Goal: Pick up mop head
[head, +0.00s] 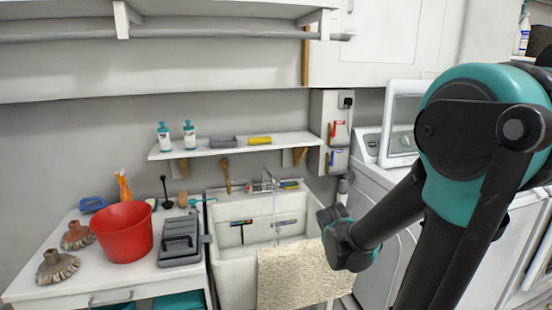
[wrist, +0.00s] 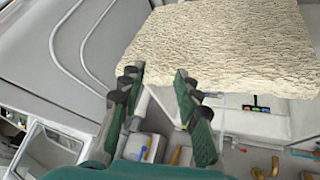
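Two brown, fringed pieces that look like mop heads lie on the left counter in the head view. One mop head (head: 57,268) is at the front left, and the other mop head (head: 78,236) is just behind it, beside the red bucket. My gripper (wrist: 156,75) is open in the wrist view, with nothing seen between its fingers. In the head view its fingers are hidden behind my wrist, over the sink area and well right of the mop heads. No mop head can be made out in the wrist view.
A shaggy beige cloth (head: 300,276) hangs at the sink's front and shows near my fingertips in the wrist view (wrist: 225,45). A red bucket (head: 123,232) and grey toolbox (head: 180,242) crowd the counter. A shelf (head: 225,147) is above; a white washer (head: 385,185) is right.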

